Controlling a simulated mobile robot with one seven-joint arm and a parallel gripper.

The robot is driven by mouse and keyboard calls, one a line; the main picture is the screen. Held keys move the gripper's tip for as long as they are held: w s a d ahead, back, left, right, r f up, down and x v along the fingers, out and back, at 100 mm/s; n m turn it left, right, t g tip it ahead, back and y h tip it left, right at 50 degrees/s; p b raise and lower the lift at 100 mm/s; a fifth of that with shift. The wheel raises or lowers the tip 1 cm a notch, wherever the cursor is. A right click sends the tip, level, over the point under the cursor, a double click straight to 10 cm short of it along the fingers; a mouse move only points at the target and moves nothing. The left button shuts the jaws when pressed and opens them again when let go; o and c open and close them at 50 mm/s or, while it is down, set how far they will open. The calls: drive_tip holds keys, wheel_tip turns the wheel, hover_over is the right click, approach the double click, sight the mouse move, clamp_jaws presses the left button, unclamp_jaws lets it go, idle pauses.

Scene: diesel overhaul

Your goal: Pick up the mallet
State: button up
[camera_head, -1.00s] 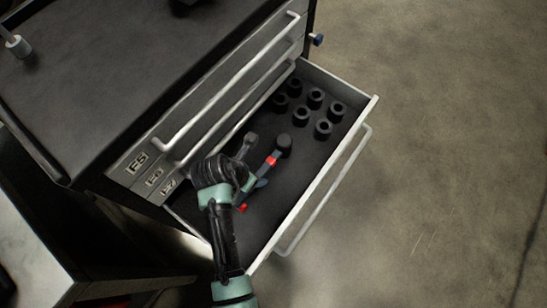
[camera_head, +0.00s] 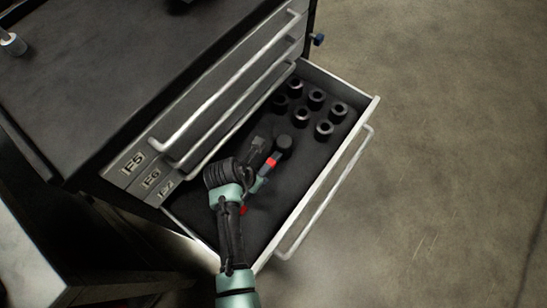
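The mallet has a black round head (camera_head: 284,144) and a red band on its handle. It lies in the open bottom drawer (camera_head: 300,190) of the tool cabinet. The red lower end of its handle shows beside my arm, and the middle is partly covered. My gripper (camera_head: 260,178) is low over the drawer at the handle, just below the red band. A dark piece stands out to the left of the mallet head and seems to belong to my gripper. The fingers are too small and dark to tell whether they are open or touch the handle.
Several black sockets (camera_head: 316,98) stand at the drawer's far end. The drawer's pale rim and front handle (camera_head: 325,190) lie to the right. The shut drawers' handles (camera_head: 225,85) stick out at the left. The dark cabinet top (camera_head: 95,90) is above them. Floor at right is clear.

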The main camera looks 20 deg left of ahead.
clamp_jaws()
idle(0.8)
drive_tip(key=shift+r, duration=0.1)
wheel_tip(320, 180, up, 10)
drive_tip(key=p, duration=0.2)
drive_tip(key=shift+p, duration=0.3)
drive_tip(key=shift+o, duration=0.2)
unclamp_jaws()
drive_tip(key=shift+w, duration=0.1)
clamp_jaws()
idle(0.8)
